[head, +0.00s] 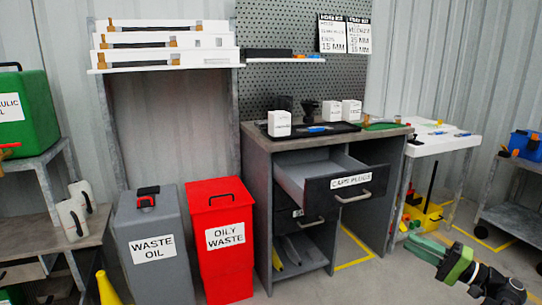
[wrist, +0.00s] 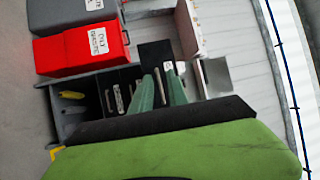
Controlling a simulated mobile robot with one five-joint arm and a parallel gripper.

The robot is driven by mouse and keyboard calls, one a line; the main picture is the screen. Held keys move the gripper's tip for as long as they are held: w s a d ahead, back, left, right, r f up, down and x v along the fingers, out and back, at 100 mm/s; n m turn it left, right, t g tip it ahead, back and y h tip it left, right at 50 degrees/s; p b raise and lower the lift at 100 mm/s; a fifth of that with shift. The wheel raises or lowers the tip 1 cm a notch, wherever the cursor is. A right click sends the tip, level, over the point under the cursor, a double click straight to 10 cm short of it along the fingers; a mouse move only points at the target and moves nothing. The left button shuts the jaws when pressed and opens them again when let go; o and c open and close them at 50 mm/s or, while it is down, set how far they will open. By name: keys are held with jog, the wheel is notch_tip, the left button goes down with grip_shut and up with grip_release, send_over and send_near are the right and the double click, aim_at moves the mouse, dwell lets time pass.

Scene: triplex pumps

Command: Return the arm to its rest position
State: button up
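My gripper (head: 428,247) shows at the lower right of the head view, in front of the workbench and the white table. Its green fingers point left and slightly up, away from the green and black gripper body. In the wrist view my gripper (wrist: 160,82) has two green fingers with a narrow gap between them. I see nothing held between them. Part of my black arm shows behind the gripper in the head view. The rest of the arm is out of the picture.
The grey workbench has an open top drawer (head: 347,184), left of my gripper. A red oily waste bin (head: 222,265) and a grey waste oil bin (head: 152,275) stand further left. A white table (head: 445,143) and a yellow tray (head: 425,216) are behind the gripper.

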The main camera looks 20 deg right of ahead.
jog(key=w+a+f+n+g+y+p, duration=0.1)
jog(key=w+a+n+g+y, duration=0.15)
jog(key=w+a, duration=0.55)
jog(key=w+a+f+n+g+y+p, duration=0.15)
jog(key=w+a+g, duration=0.25)
jog(key=a, duration=0.9)
jog(key=w+a+f+n+g+y+p, duration=0.15)
jog(key=w+a+g, duration=0.35)
jog(key=a, duration=0.5)
jog(key=a+f+n+g+h+p, duration=0.1)
jog(key=a+f+n+g+h, duration=0.3)
jog(key=a, duration=0.7)
jog(key=a+f+g+h, duration=0.2)
jog(key=a+f, duration=0.4)
jog(key=a, duration=0.4)
notch_tip(320, 180, down, 7)
jog(key=s+n+h, duration=0.2)
jog(key=s+h, duration=0.1)
jog(key=h, duration=0.4)
jog(key=d+f+h, duration=0.1)
jog(key=d+h, duration=0.2)
jog(key=d, duration=0.4)
notch_tip(320, 180, up, 38)
jog(key=w+p, duration=0.1)
jog(key=p, duration=3.7)
jog(key=shift+w+d+p, duration=0.15)
jog(key=shift+d+p, duration=0.2)
jog(key=shift+d, duration=0.1)
